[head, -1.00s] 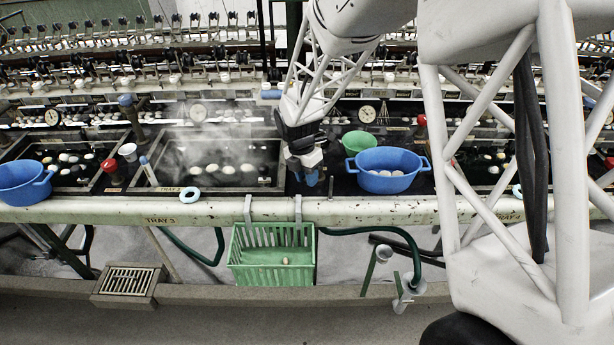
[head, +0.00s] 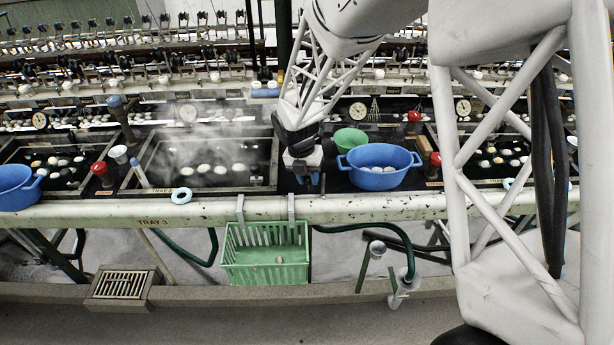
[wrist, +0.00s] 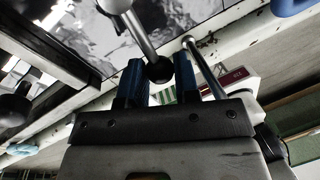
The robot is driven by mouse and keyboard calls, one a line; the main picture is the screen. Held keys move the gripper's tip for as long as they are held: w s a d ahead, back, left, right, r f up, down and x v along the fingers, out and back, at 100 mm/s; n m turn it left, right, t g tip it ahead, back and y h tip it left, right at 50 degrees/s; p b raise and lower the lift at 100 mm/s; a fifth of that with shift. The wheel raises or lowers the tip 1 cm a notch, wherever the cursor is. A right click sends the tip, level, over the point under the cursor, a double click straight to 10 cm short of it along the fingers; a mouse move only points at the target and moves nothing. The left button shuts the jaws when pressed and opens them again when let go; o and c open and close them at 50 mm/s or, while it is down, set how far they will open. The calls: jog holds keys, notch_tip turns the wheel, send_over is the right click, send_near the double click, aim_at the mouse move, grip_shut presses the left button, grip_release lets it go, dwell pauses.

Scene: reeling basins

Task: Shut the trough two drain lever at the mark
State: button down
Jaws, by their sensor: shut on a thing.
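My gripper (head: 308,182) is over the dark bench top, between the steaming trough and a blue tub in the head view. In the wrist view its two blue fingers (wrist: 158,64) are shut on a dark round knob (wrist: 158,71) at the end of a bright metal lever rod (wrist: 134,32). I take this for the drain lever. In the head view the lever is hidden behind my gripper. A small red plate with pale lettering (wrist: 236,77) shows to the right of the fingers; I cannot read it. I cannot make out the mark.
The blue tub (head: 416,168) holding pale cocoons stands just right of my gripper, with a green bowl (head: 351,138) behind it. The steaming trough (head: 262,184) is on the left. A green basket (head: 263,272) hangs from the front rail (head: 390,208). A second metal rod (wrist: 204,66) passes near the right finger.

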jog(key=c, duration=0.9)
grip_release()
jog(key=shift+o, duration=0.2)
notch_tip(320, 180, up, 8)
jog(key=a, duration=0.1)
jog(key=shift+w+a+f, duration=0.15)
jog(key=shift+w+a, duration=0.1)
